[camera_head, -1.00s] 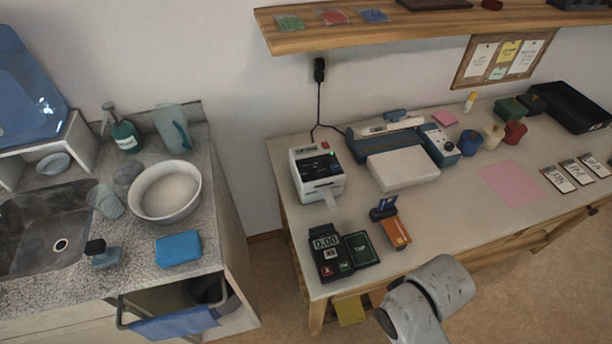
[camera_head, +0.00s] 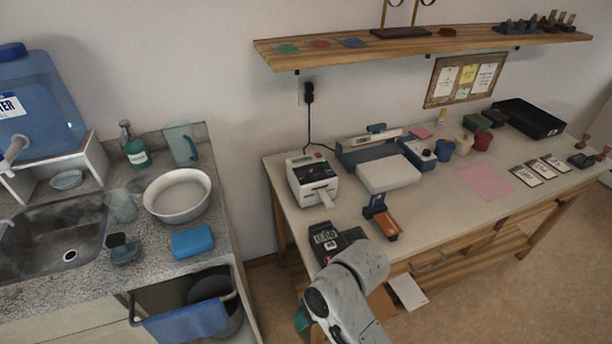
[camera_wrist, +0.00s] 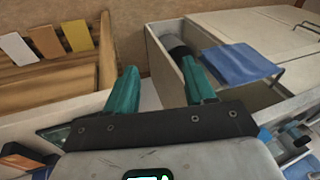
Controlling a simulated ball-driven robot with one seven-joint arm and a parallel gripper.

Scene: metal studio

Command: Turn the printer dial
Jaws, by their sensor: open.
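A small white label printer (camera_head: 312,180) with a dark top panel and a paper strip at its front stands at the left end of the worktable. I cannot make out a dial on it. Right of it, a blue-grey device (camera_head: 418,153) has a black knob (camera_head: 427,154) on its light top panel. My gripper (camera_wrist: 160,85) shows two teal fingers spread apart with nothing between them. In the head view its teal part (camera_head: 302,318) shows low, in front of the table's left end, well apart from the printer. My arm hides the rest of it.
A card terminal (camera_head: 325,240), partly behind my arm, and an orange card reader (camera_head: 386,226) stand near the table's front edge. A sink counter (camera_head: 140,262) is at left, with a pulled-out bin and blue towel (camera_head: 182,322). Floor lies between.

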